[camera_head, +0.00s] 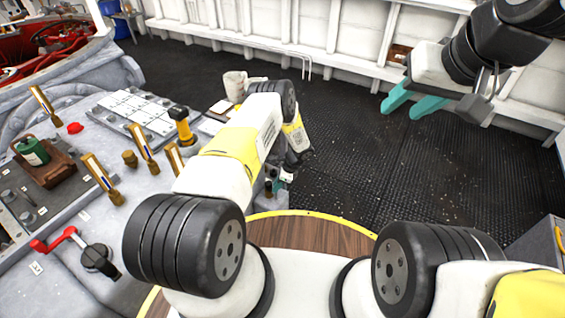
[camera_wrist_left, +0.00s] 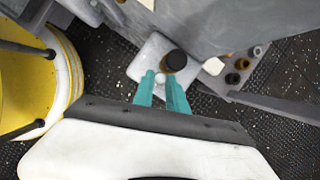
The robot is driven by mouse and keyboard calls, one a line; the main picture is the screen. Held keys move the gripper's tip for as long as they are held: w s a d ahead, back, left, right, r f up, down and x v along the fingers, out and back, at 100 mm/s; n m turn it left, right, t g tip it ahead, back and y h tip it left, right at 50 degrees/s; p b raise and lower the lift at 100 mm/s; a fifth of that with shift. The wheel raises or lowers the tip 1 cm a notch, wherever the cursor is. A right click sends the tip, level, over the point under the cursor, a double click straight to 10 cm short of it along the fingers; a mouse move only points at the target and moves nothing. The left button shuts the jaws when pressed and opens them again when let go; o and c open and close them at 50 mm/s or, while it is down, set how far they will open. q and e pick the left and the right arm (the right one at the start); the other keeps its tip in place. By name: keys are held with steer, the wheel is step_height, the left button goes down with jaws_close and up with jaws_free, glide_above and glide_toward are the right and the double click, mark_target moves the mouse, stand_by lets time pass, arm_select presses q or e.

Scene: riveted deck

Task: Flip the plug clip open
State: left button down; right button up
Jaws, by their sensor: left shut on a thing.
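In the left wrist view, a pale grey box (camera_wrist_left: 147,50) with a dark round plug (camera_wrist_left: 176,60) on it sits against the side of a grey console. The teal fingers of my left gripper (camera_wrist_left: 161,78) reach the box just below the plug. They are shut on a small pale piece between their tips, which looks like the plug clip; its shape is mostly hidden. In the head view my left arm covers most of this spot. My right gripper (camera_head: 399,111) is open and empty, raised at the upper right, far from the plug.
The grey console (camera_head: 75,215) at the left carries brass levers, a red-handled crank (camera_head: 60,240) and a green-topped block (camera_head: 32,151). A white mug (camera_head: 235,86) stands behind my left arm. The dark deck (camera_head: 345,160) at the right is clear.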

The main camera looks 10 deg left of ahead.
arm_select(q)
steer(key=shift+w+n+g, duration=0.1)
steer(key=shift+n+g, duration=0.3)
steer(key=shift+n, duration=0.4)
steer(key=c, duration=1.3)
jaws_free()
steer(key=shift+c, duration=0.2)
steer(key=v, duration=0.7)
steer(key=shift+d+r, duration=0.2)
steer(key=shift+r, duration=0.15)
